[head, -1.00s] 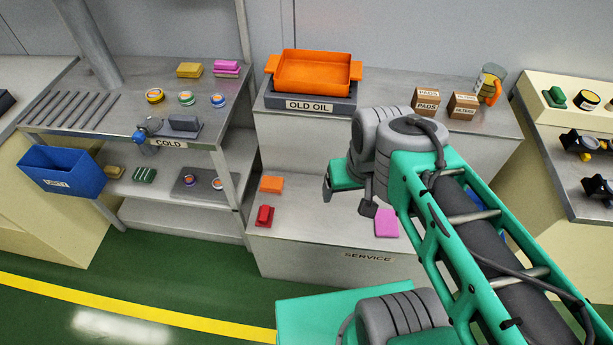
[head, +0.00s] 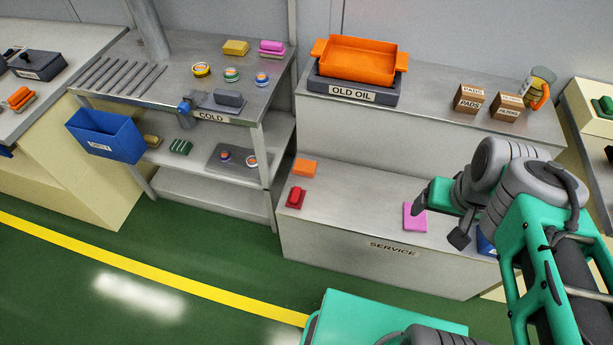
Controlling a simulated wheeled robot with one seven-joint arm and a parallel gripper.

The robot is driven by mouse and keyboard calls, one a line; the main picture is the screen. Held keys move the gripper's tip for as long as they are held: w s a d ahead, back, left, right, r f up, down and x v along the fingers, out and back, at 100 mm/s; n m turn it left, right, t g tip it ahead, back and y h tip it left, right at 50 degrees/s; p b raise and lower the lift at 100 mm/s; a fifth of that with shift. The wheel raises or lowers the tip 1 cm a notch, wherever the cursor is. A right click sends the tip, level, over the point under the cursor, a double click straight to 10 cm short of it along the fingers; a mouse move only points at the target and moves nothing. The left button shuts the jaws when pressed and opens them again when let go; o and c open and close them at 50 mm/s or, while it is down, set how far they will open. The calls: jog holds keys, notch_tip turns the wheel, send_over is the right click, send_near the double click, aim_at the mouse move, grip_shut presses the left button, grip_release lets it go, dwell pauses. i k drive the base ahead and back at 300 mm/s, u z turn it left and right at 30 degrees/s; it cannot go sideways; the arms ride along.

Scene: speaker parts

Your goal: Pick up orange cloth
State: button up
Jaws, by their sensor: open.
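A flat orange cloth (head: 305,167) lies on the lower SERVICE bench (head: 350,215), near its back left corner. It is in plain view, with nothing on it. My gripper (head: 438,219) is open and empty above the right part of this bench, near a pink cloth (head: 412,224). The gripper is well to the right of the orange cloth and apart from it.
A red object (head: 296,197) lies just in front of the orange cloth. An orange tray (head: 358,64) stands on the OLD OIL base on the raised shelf behind. A blue bin (head: 105,137) hangs at the left rack. The bench middle is clear.

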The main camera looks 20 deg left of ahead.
aim_at(308, 167)
jog(key=k, duration=0.45)
jog(key=u, duration=0.85)
jog(key=i, duration=1)
jog(key=k, duration=0.95)
jog(key=z, duration=0.9)
jog(key=i, duration=0.65)
jog(key=u, duration=2.15)
jog(key=i, duration=0.5)
jog(key=u, duration=0.05)
